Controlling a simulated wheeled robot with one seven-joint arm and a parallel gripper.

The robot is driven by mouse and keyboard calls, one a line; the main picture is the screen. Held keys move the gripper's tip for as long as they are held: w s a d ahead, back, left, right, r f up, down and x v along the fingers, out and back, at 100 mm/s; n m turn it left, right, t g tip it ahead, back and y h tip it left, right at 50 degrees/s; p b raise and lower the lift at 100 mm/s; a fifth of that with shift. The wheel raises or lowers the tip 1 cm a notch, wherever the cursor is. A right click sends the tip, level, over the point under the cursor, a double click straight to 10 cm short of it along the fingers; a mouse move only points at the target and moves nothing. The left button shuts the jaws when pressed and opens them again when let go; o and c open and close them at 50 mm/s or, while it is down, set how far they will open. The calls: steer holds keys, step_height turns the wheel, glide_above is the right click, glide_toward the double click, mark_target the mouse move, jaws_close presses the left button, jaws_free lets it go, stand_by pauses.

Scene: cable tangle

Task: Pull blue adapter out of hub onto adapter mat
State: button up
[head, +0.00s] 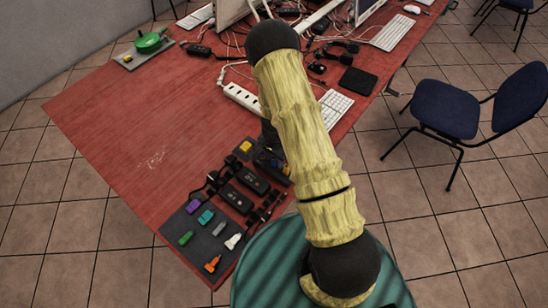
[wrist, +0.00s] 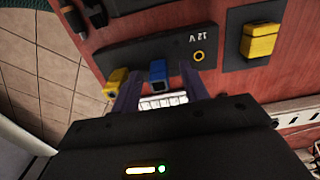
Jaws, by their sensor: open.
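The blue adapter (wrist: 157,72) stands in the black hub (wrist: 212,50), which is marked 12 V, in the wrist view. A yellow adapter (wrist: 116,78) is to its left in the same hub. My gripper (wrist: 159,85) is open, with one finger to the left of the blue adapter and one to its right. I cannot tell whether they touch it. In the head view my arm hides the gripper and part of the hub (head: 268,160). A grey mat (head: 196,222) with several coloured adapters lies at the table's near corner. I cannot tell whether this is the adapter mat.
Another yellow adapter (wrist: 259,42) sits on a small dark pad (wrist: 232,20) right of the hub. Black devices (head: 236,197) and cables lie between hub and grey mat. A white power strip (head: 240,98) is farther back.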

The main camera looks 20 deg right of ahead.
steer(key=shift+c, duration=0.5)
jaws_close()
steer(key=shift+r, duration=0.15)
steer(key=shift+r+p, duration=1.15)
steer(key=shift+r, duration=0.35)
steer(key=c, duration=0.6)
jaws_free()
jaws_close()
